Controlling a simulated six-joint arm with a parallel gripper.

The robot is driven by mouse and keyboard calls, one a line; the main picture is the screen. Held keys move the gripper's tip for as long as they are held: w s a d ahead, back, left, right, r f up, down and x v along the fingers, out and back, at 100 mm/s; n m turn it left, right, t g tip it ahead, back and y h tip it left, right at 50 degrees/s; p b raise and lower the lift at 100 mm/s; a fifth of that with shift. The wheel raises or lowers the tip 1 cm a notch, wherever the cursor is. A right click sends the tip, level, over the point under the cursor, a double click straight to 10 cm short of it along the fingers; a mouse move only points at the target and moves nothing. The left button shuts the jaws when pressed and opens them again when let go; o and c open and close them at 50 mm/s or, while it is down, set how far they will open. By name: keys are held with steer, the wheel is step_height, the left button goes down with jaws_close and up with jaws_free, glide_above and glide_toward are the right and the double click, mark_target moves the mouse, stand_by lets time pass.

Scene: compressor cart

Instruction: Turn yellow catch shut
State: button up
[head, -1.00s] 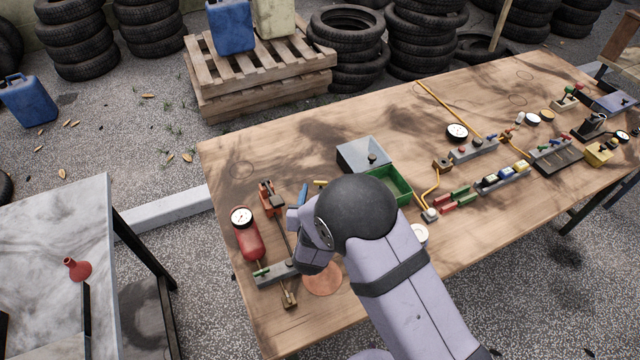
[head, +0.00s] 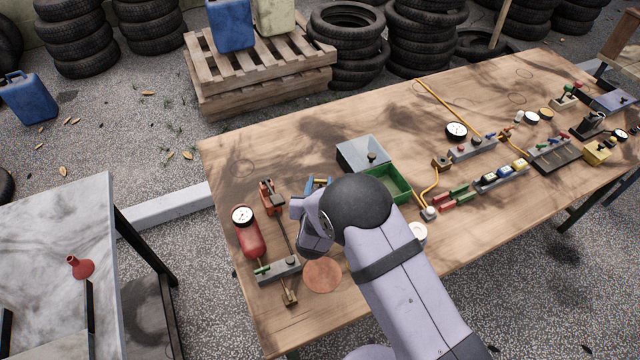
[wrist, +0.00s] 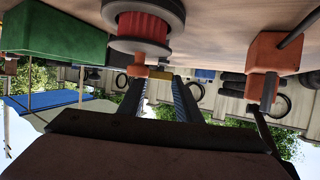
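The yellow catch (wrist: 160,88) shows in the wrist view as a small yellow piece between the two dark blue fingertips of my gripper (wrist: 160,84). The fingers stand apart, one on each side of it. I cannot tell whether they touch it. In the head view my gripper (head: 319,183) is left of the green tray, with a bit of yellow between its blue fingers. My wrist and arm hide most of this spot, so the catch's turn angle cannot be read.
A red drum with grey rims (wrist: 142,30) and a green tray (wrist: 50,32) are close by in the wrist view. An orange block with a rod (wrist: 270,55) is at right. In the head view a grey box (head: 362,152), red cylinder (head: 250,240) and copper disc (head: 322,275) surround my arm.

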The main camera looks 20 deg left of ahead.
steer(key=shift+d+f+n+y+b, duration=0.1)
steer(key=shift+d+n+y+b, duration=0.05)
steer(key=shift+n+y+b, duration=0.2)
steer(key=shift+w+d+n+g+y+b, duration=0.1)
steer(key=shift+d+n+g+y+b, duration=0.1)
steer(key=shift+n+g+y+b, duration=0.4)
steer(key=n+y+b, duration=0.1)
steer(key=n+g+y+b, duration=0.1)
steer(key=n+y, duration=0.1)
steer(key=shift+w+d+g+b, duration=0.2)
steer(key=shift+g+b, duration=0.1)
steer(key=shift+b, duration=0.1)
steer(key=shift+n+g+y, duration=0.3)
steer(key=shift+n+y, duration=0.05)
steer(key=shift+b, duration=0.3)
steer(key=o, duration=1)
steer(key=shift+o, duration=0.2)
steer(key=shift+s, duration=0.1)
steer(key=shift+b+v, duration=0.9)
steer(key=shift+v, duration=2.75)
